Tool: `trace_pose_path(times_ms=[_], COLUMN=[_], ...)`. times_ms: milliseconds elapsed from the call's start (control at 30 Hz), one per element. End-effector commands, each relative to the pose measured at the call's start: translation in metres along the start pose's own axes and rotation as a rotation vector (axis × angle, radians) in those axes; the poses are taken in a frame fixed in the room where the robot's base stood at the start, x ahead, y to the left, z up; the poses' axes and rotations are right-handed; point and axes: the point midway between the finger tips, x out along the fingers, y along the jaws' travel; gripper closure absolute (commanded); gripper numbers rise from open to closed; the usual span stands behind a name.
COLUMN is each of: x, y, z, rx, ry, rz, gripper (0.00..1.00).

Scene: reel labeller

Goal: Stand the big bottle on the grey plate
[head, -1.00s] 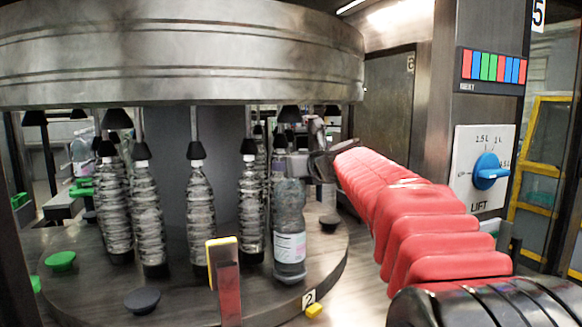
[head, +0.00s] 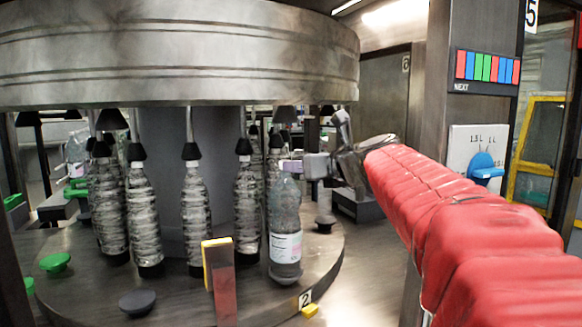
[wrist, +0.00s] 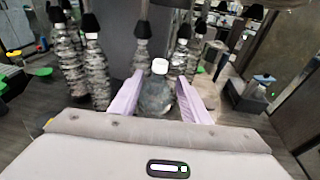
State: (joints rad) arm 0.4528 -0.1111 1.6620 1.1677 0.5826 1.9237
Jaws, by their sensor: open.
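The big bottle (head: 285,228) is clear with a white and pink label and stands upright near the front right edge of the round table. In the wrist view its white cap (wrist: 160,67) and upper body show between my two lavender fingers. My gripper (head: 291,165) is open at the height of the bottle's top, reaching in from the right. Whether a finger touches the bottle cannot be told. A grey plate (head: 139,302) lies bare at the front left of the round table. Another dark grey plate (head: 325,223) lies right of the bottle.
Several ribbed bottles (head: 196,220) stand left of the big bottle under black cones. A green plate (head: 55,262) is at the left. A red and yellow post (head: 219,275) stands at the front. The big drum (head: 180,55) hangs above. A lift knob (head: 486,168) is at the right.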

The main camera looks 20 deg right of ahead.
Motion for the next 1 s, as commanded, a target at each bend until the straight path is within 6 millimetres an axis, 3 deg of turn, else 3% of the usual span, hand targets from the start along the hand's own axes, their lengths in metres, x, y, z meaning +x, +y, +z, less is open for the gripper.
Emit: trace_pose_path(times_ms=[267, 1000], x=[-0.024, -0.025], y=[0.0, 0.0], z=[0.0, 0.0], rx=[0.0, 0.0], ry=[0.0, 0.0], rz=[-0.001, -0.001], gripper=[0.58, 0.58])
